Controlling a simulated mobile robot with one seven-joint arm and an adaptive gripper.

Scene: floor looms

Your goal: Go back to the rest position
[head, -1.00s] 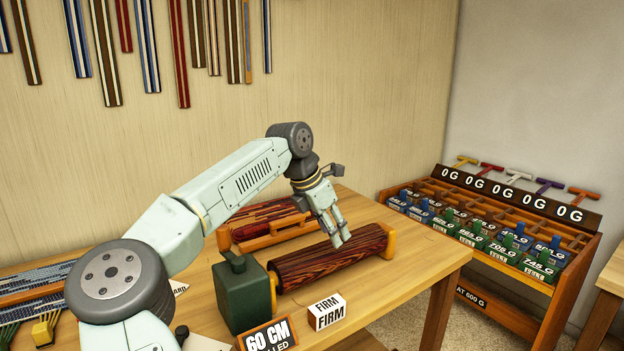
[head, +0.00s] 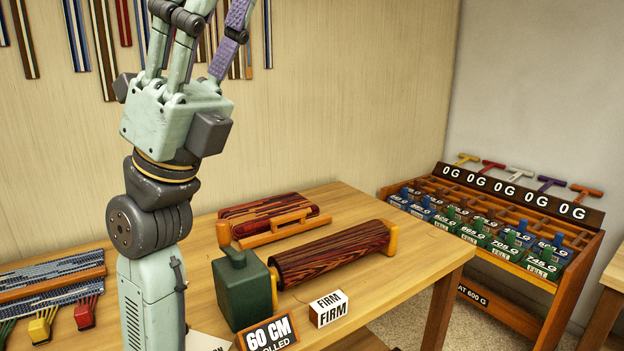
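My gripper (head: 178,105) is raised close to the camera at the upper left, in front of the wall. Its pale green body points upward, and its fingers run out of the top of the picture. The fingertips are cut off, so I cannot tell whether they are open or shut. A purple patterned strip shows beside the right finger; I cannot tell whether it is part of the gripper. My gripper is well apart from the dark red striped roll (head: 330,254) on the table (head: 400,283).
A green block-shaped housing (head: 241,289) stands at the roll's left end, with "FIRM" (head: 328,309) and "60 CM" (head: 268,335) signs in front. A folded striped cloth (head: 268,213) lies behind. Woven pieces (head: 50,275) lie at left. A weight rack (head: 520,235) stands at right.

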